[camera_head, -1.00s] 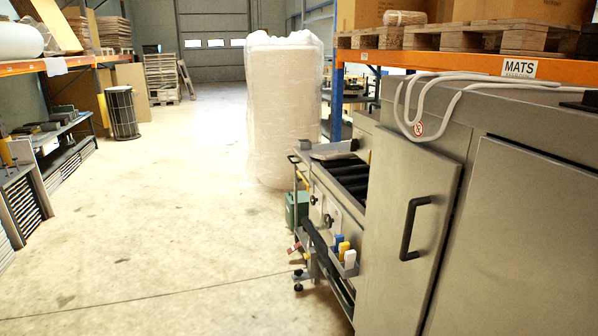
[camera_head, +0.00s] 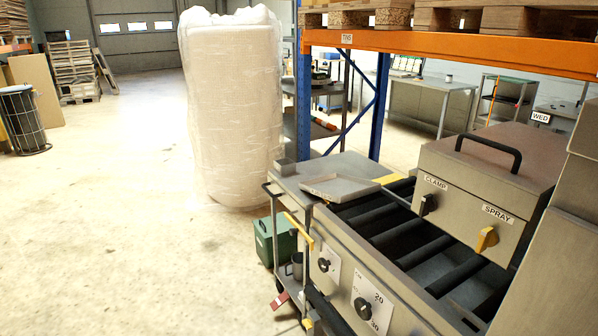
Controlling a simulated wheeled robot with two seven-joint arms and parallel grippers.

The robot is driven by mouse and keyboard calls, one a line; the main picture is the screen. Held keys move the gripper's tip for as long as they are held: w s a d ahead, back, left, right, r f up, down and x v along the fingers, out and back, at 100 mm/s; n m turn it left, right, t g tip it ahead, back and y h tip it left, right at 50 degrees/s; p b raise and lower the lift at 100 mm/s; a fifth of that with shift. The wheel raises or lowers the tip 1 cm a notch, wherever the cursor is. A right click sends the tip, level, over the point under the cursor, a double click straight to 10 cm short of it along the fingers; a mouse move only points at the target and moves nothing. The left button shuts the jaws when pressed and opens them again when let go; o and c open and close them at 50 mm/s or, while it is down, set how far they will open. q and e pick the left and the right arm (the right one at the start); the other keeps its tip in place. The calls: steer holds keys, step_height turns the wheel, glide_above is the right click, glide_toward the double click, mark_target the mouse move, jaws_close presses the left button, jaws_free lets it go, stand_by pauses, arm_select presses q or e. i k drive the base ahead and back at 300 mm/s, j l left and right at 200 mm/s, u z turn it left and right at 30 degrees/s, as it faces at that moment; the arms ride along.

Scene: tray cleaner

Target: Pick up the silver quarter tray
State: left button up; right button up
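A flat, square silver tray (camera_head: 340,188) with a low rim lies on the grey metal top (camera_head: 296,172) at the far end of the tray cleaner. It looks like the silver quarter tray. It lies beside the black rollers, near a yellow strip. Neither of my grippers shows in the head view.
The tray cleaner (camera_head: 425,240) has black rollers, a box marked CLAMP and SPRAY, and front dials. A cart (camera_head: 285,250) and a green box (camera_head: 273,240) stand at its far end. A tall wrapped stack (camera_head: 232,105) stands behind. The floor (camera_head: 110,210) at left is clear.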

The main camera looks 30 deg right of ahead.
mark_target(338, 188)
steer(key=i+j+z, duration=0.1)
steer(key=i+z, duration=0.25)
steer(key=i, duration=0.25)
steer(key=i+j+z, duration=0.4)
steer(key=i, duration=0.15)
steer(key=i+j+z, duration=0.35)
steer(key=i, duration=0.2)
